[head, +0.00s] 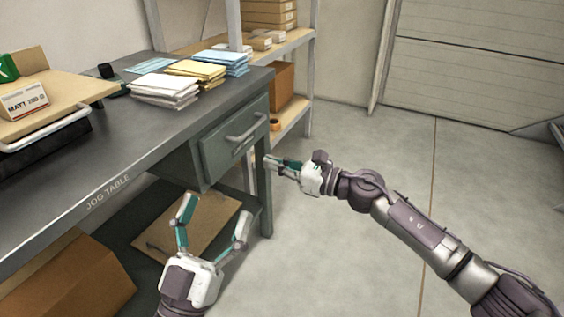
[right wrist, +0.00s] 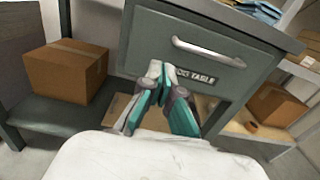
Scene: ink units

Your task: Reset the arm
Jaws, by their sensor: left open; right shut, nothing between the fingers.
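My left gripper (head: 213,222) is open and empty in the lower left of the head view, in front of the table's lower shelf. The drawer (head: 232,138) looks closed in the head view. I cannot tell if the fingers touch the table.
The grey table (head: 120,135) carries stacks of white (head: 165,90), yellow (head: 196,71) and blue (head: 222,60) paper. A cardboard box (right wrist: 65,70) sits on its lower shelf. A shelf rack (head: 290,45) with boxes stands behind.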

